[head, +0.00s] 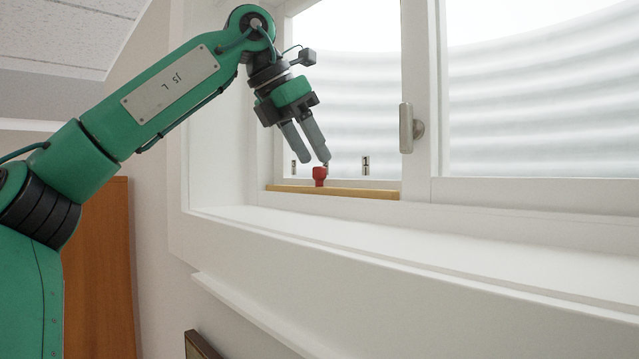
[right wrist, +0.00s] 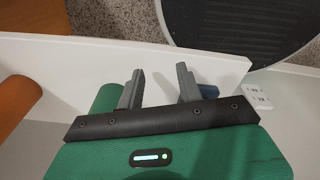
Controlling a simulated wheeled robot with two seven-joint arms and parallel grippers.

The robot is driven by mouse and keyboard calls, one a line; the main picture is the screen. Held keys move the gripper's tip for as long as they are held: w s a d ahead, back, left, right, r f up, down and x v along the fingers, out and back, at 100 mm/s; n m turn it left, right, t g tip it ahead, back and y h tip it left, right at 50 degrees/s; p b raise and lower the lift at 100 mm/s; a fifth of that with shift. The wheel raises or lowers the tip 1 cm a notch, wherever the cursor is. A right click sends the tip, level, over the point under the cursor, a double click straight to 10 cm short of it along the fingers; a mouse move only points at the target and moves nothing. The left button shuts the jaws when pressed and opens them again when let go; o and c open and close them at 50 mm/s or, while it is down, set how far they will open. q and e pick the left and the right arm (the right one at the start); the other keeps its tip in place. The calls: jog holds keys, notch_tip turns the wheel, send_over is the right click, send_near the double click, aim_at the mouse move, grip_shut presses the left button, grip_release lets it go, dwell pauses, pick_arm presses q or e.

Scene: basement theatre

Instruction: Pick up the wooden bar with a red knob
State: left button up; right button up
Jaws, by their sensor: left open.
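The wooden bar (head: 345,192) lies along the foot of the window frame in the head view. Its red knob (head: 319,177) stands up from the bar left of its middle. My left gripper (head: 316,162) is open and points down, with its fingertips just above the knob. One fingertip looks very close to the knob's top; I cannot tell whether they touch. My right gripper (right wrist: 160,92) shows in the right wrist view with its fingers apart and nothing between them. The bar and knob are not in that view.
A white window sill (head: 420,250) runs below the bar, and a window handle (head: 407,128) sits on the frame to the right. In the right wrist view, a white board (right wrist: 80,62) lies behind the fingers, with a small white box (right wrist: 257,96) to the right.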

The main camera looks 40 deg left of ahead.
aim_at(319, 173)
pick_arm(q)
jog(key=shift+w+a+f, duration=0.1)
jog(key=shift+w+f, duration=0.55)
jog(key=shift+f, duration=0.2)
jog(key=shift+w+f, duration=0.15)
jog(key=shift+f, duration=0.1)
jog(key=shift+d+r, duration=0.1)
jog(key=shift+d, duration=0.15)
jog(key=shift+c, duration=0.7)
jog(key=shift+a, duration=0.1)
grip_shut()
jog(key=shift+s, duration=0.2)
